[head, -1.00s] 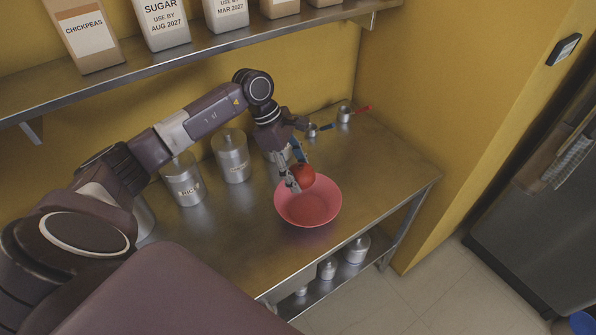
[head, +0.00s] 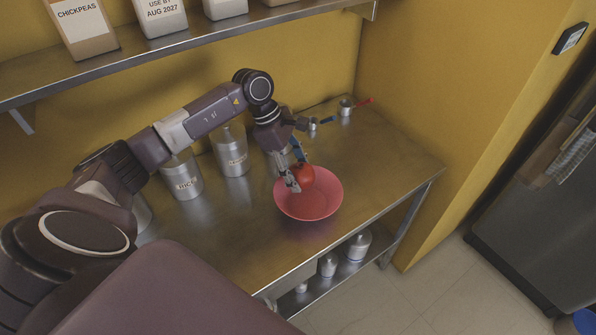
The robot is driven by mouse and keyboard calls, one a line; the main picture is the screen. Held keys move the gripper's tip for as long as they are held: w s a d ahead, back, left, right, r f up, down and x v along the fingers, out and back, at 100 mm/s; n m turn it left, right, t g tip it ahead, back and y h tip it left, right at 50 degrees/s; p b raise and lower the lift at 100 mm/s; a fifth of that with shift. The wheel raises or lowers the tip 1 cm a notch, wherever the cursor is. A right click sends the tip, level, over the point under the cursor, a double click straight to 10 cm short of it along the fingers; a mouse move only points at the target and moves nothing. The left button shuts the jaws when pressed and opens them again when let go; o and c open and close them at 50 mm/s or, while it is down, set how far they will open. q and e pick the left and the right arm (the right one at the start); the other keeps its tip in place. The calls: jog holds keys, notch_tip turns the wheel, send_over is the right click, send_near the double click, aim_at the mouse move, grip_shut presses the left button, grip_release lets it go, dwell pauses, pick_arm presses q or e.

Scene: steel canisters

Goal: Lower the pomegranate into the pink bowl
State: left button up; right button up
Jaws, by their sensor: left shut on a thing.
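The pink bowl (head: 312,207) stands on the steel counter (head: 390,175), toward its front edge. The red pomegranate (head: 305,175) is at the far left part of the bowl's opening. My left gripper (head: 297,176) is shut on the pomegranate, with its fingers pointing down over the bowl. Part of the pomegranate is hidden by the fingers. I cannot tell whether the pomegranate touches the inside of the bowl. My right gripper does not show.
Small cups with a blue and a red handle (head: 346,107) are at the back right. A shelf (head: 200,45) with packages runs above. The counter right of the bowl is clear.

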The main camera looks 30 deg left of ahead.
pick_arm(q)
jog(key=shift+f+b, duration=0.95)
jog(key=shift+f, duration=0.1)
dwell(0.4)
jog(key=o, duration=1.4)
